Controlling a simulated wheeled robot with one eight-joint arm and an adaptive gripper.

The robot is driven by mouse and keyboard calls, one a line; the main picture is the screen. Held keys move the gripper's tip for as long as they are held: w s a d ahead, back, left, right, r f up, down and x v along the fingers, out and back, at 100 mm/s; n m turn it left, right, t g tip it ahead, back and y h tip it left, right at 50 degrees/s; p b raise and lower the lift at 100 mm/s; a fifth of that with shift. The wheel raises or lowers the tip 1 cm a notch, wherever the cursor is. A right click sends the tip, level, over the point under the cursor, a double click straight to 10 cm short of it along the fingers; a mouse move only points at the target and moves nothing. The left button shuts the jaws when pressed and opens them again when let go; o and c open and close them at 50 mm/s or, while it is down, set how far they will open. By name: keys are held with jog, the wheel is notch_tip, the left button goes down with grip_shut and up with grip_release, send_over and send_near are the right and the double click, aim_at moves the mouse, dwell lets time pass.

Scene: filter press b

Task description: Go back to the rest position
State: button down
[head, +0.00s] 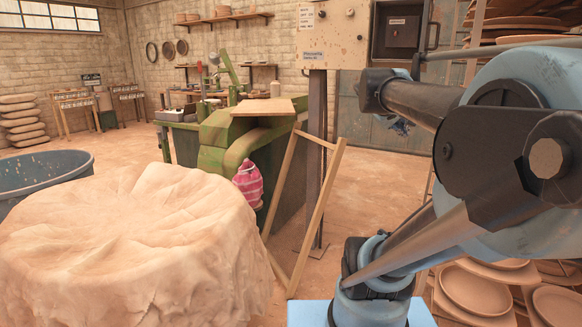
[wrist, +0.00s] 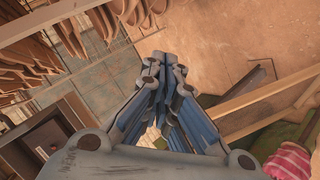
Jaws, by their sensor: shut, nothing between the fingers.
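My gripper (wrist: 166,62) shows in the wrist view, its fingers together at the tips with nothing between them. It hangs in the air, apart from the things around it. In the head view my blue and black arm fills the right side, and most of the gripper is hidden or hard to make out behind it. In the wrist view a wooden frame (wrist: 268,98) lies to the right of the fingers, and a pink striped cloth (wrist: 290,162) is at the lower right.
A large clay-coloured covered mound (head: 130,245) stands front left beside a blue tub (head: 40,172). A green machine (head: 225,140) and the leaning wooden frame (head: 318,215) stand mid-view. A control box (head: 333,35) is on a post. Shelved pottery (head: 475,290) is at right.

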jog(key=s+a+f+g+y, duration=0.2)
jog(key=s+a+f, duration=0.3)
jog(key=f, duration=0.4)
jog(key=s+a+f+m+g+y, duration=0.1)
jog(key=s+a+f, duration=0.4)
jog(key=f, duration=0.5)
jog(key=s+a+f+m+g+y, duration=0.1)
jog(key=s+a+f+g+y, duration=0.1)
jog(key=s+a+f+y, duration=0.3)
jog(key=s+a+f, duration=0.1)
jog(key=s+f, duration=0.2)
jog(key=f, duration=0.1)
jog(key=shift+f+g, duration=0.25)
jog(key=shift+g, duration=0.15)
jog(key=shift+s, duration=0.1)
